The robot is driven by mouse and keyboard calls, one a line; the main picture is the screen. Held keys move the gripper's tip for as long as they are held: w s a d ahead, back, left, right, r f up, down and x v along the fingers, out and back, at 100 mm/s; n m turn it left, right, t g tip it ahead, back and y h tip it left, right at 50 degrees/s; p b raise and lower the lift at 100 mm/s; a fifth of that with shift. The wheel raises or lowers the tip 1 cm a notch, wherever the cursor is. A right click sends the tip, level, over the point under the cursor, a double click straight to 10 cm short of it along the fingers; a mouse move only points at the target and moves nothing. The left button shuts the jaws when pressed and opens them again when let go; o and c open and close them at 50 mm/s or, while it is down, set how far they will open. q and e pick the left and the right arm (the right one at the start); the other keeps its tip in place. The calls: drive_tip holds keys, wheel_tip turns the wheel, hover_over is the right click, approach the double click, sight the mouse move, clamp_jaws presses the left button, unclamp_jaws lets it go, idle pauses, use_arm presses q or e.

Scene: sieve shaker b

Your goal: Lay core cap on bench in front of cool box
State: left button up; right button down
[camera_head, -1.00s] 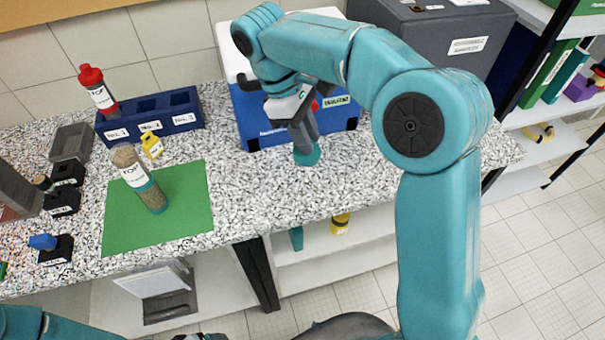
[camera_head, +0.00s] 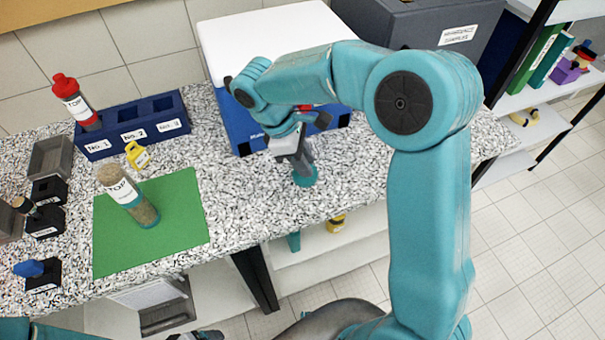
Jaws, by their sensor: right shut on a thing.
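The teal core cap (camera_head: 304,178) is at the tip of my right gripper (camera_head: 301,168), low over the speckled bench (camera_head: 350,190) in front of the cool box (camera_head: 232,122). My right gripper is shut on the cap; I cannot tell whether the cap touches the bench. The cool box is blue with a white lid, and my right arm hides part of its front. My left gripper (camera_head: 196,336) shows only in part at the bottom edge, and its jaws cannot be made out.
A sand-filled core tube (camera_head: 128,196) is on the green mat (camera_head: 180,225). A blue rack (camera_head: 130,128) holds a red-capped tube (camera_head: 77,103). A yellow tag-like item (camera_head: 138,156) lies nearby. Black holders (camera_head: 44,221) stand at left. Bench is clear between mat and cap.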

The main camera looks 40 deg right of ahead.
wheel_tip(320, 180, down, 6)
drive_tip(key=shift+r, duration=0.1)
drive_tip(key=shift+s, duration=0.1)
drive_tip(key=shift+f, duration=0.2)
drive_tip(key=c, duration=0.9)
unclamp_jaws()
drive_tip(key=shift+w, duration=0.2)
drive_tip(key=shift+s+r, duration=0.1)
